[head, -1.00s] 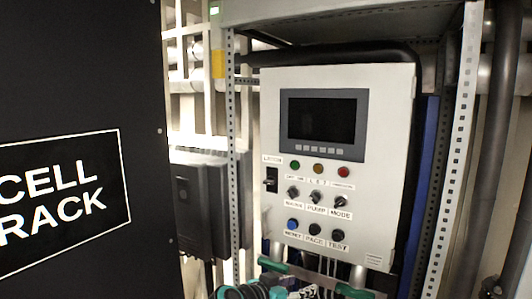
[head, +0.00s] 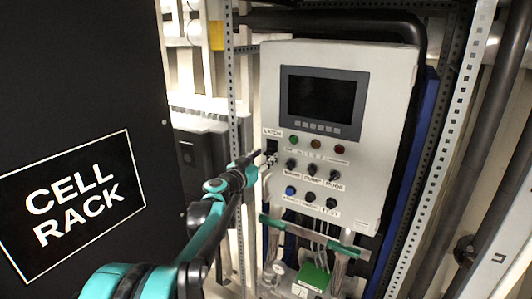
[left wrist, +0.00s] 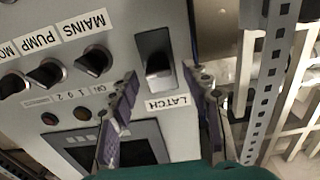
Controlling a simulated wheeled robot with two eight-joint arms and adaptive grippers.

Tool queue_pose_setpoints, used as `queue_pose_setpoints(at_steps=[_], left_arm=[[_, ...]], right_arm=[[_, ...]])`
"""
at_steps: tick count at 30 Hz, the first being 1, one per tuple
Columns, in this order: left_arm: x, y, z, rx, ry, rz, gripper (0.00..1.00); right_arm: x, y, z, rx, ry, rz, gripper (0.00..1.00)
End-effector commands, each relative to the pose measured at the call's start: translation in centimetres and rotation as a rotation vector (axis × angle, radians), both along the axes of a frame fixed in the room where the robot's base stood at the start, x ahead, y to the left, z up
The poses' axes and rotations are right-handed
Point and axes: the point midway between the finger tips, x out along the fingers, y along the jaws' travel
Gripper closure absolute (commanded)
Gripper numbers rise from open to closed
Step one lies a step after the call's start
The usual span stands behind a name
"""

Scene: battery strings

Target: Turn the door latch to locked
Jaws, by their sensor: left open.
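The door latch (head: 271,147) is a small dark switch in a black recess under the label LATCH, at the left edge of the pale control panel (head: 385,110). In the left wrist view the latch (left wrist: 157,62) appears upside down, with a grey lever in its dark slot. My left gripper (head: 265,162) is at the panel's left edge, just below the latch. In the left wrist view my left gripper (left wrist: 162,78) is open, one finger on each side of the latch, with nothing held. I cannot tell whether the fingers touch the panel. My right gripper is not in view.
Dark knobs (left wrist: 95,60) and indicator lamps sit close beside the latch. A black screen (head: 322,95) is above. A perforated metal post (head: 232,100) stands left of the panel, and a black CELL RACK cabinet (head: 80,90) fills the left. Pipes run below the panel.

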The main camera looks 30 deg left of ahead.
Motion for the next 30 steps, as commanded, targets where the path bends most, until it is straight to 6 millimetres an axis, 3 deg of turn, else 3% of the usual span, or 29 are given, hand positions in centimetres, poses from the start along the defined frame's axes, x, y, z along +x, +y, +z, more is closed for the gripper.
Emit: queue_pose_setpoints(at_steps=[4, 12, 18, 30], left_arm=[[1.14, 0.0, 0.04, 0.0, 0.0, 0.0, 0.52], [1.31, -0.01, -0.03, 0.0, 0.0, 0.0, 0.52], [1.3, -0.02, -0.02, 0.0, 0.0, 0.0, 1.0], [1.3, 0.02, -0.06, -0.047, 0.0, 0.001, 1.0]], right_arm=[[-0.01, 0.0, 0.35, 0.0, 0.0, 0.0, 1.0], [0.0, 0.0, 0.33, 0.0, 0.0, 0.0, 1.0], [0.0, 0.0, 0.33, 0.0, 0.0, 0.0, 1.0], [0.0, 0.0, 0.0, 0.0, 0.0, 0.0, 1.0]])
